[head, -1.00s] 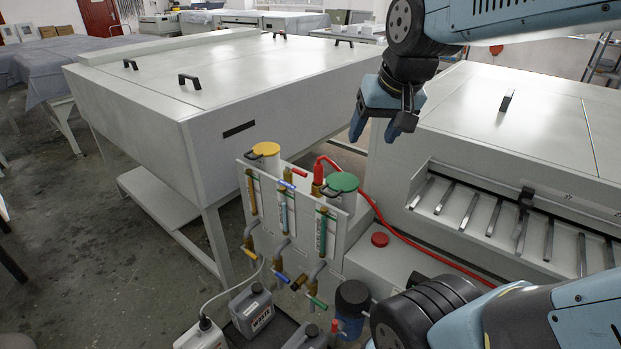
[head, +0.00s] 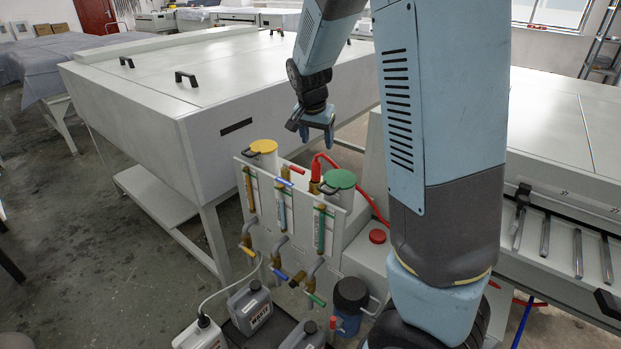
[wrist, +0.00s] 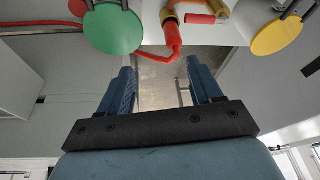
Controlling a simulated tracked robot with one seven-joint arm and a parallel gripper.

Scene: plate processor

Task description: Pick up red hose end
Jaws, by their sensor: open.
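The red hose end (head: 316,171) stands between the yellow-lidded and green-lidded cylinders, on a brass fitting at the back of the panel. Its red hose bends over the top and runs behind the green lid to the right. My gripper (head: 317,138) hangs above it with fingers pointing down, open and empty. In the wrist view the hose end (wrist: 173,42) lies ahead of my gripper (wrist: 160,72), slightly right of the middle between the blue fingers. The fingers do not touch it.
A big grey cabinet (head: 160,120) stands to the left. Grey jugs (head: 250,306) and a dark blue container (head: 350,300) stand below the panel.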

